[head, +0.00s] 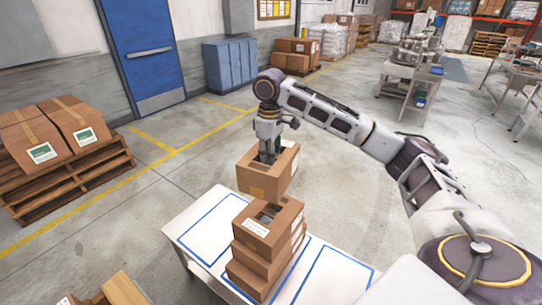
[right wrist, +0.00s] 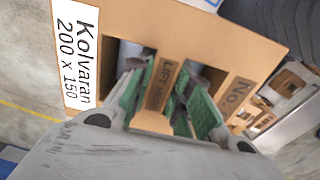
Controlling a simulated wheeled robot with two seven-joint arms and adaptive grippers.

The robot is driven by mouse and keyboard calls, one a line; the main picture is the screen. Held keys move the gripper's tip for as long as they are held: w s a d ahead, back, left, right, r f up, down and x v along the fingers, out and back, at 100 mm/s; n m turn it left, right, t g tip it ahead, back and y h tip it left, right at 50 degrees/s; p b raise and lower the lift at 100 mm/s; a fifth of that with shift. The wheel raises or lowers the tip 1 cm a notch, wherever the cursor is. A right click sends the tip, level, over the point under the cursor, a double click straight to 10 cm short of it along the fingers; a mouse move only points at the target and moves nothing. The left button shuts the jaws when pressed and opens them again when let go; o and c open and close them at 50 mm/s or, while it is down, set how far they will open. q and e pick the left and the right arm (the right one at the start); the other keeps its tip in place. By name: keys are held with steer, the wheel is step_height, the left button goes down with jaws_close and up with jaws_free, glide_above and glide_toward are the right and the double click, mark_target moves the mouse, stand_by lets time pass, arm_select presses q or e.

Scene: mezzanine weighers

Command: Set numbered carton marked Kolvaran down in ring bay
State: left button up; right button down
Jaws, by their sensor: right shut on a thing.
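My right gripper (head: 267,158) is shut on the central strip, marked LIFT, of a brown open-topped carton (head: 258,183). In the right wrist view the carton (right wrist: 215,30) has a white label reading Kolvaran 200 x 150, and the fingers (right wrist: 165,100) straddle the strip. The carton hangs at the far side of a white table (head: 184,212), behind a stack of cartons (head: 262,242). Blue lines on the table top outline bays; the left one (head: 205,232) is partly bare. I cannot make out a ring mark. My left gripper is not in view.
The stack of similar cartons stands mid-table, close to the held one. The right bay (head: 335,280) looks bare. More cartons (head: 122,290) show at the bottom left edge. A pallet (head: 75,190) with large boxes stands on the floor at left.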

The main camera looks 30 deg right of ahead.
steer(key=shift+w+a+m, duration=0.15)
steer(key=shift+a+m, duration=0.05)
steer(key=shift+m, duration=0.5)
steer(key=shift+m, duration=0.3)
steer(key=shift+f, duration=0.2)
steer(key=shift+f, duration=1.3)
steer(key=shift+f, duration=0.4)
steer(key=shift+f, duration=0.35)
steer(key=shift+f, duration=0.4)
step_height(320, 180, down, 11)
steer(key=shift+b, duration=0.35)
stand_by(2.1)
steer(key=shift+f, duration=0.25)
stand_by(0.7)
